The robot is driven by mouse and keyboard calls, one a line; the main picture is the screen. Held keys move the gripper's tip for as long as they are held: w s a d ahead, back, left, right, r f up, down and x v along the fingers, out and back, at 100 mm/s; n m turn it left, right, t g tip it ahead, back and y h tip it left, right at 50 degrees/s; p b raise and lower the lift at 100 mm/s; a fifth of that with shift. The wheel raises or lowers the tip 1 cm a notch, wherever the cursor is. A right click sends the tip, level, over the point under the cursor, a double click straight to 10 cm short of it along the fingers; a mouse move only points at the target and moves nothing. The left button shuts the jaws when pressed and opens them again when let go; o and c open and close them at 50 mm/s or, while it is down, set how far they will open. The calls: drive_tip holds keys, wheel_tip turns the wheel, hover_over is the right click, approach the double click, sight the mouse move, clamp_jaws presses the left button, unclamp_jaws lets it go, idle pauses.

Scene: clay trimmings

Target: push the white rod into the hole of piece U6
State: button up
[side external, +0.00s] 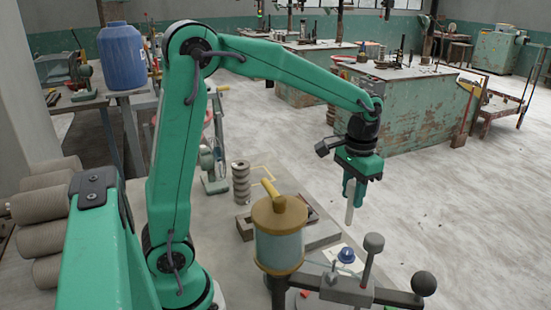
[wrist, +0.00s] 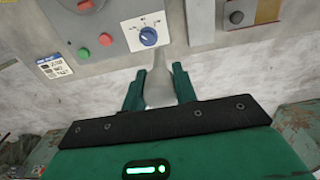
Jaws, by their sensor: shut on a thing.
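My gripper (side external: 355,190) hangs from the arm at the right of centre in the side view, fingers pointing down. It is shut on the white rod (side external: 349,214), which sticks out below the fingertips, close to upright. In the wrist view the rod (wrist: 158,93) shows pale and blurred between the two green fingers of my gripper (wrist: 159,76). The rod's lower end is in free air in the side view. I cannot pick out piece U6 or its hole in either view; no such marking is readable.
A blue knob (side external: 346,254) sits on a white plate below the rod. A grey-black lever fixture (side external: 350,290) and a clear cylinder with a tan lid (side external: 279,215) stand nearby.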

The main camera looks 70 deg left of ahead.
drive_tip(key=shift+a, duration=0.1)
drive_tip(key=s+a+r+n, duration=0.3)
drive_tip(key=a+n, duration=0.2)
drive_tip(key=a, duration=0.3)
drive_tip(key=s+a+r+n, duration=0.3)
drive_tip(key=s+a+n, duration=0.15)
drive_tip(key=a, duration=0.45)
drive_tip(key=s+a+r+n, duration=0.3)
drive_tip(key=a+n, duration=0.2)
drive_tip(key=a, duration=0.3)
drive_tip(key=shift+s+a+f, duration=0.75)
drive_tip(key=shift+a+f, duration=1.05)
drive_tip(key=shift+f, duration=0.1)
drive_tip(key=shift+s+a+f, duration=0.7)
drive_tip(key=shift+a+f, duration=1.1)
drive_tip(key=shift+f, duration=0.1)
drive_tip(key=shift+s+a+f, duration=0.75)
drive_tip(key=shift+a+f, duration=1.05)
drive_tip(key=shift+f, duration=0.1)
drive_tip(key=shift+f, duration=0.15)
drive_tip(key=o, duration=1)
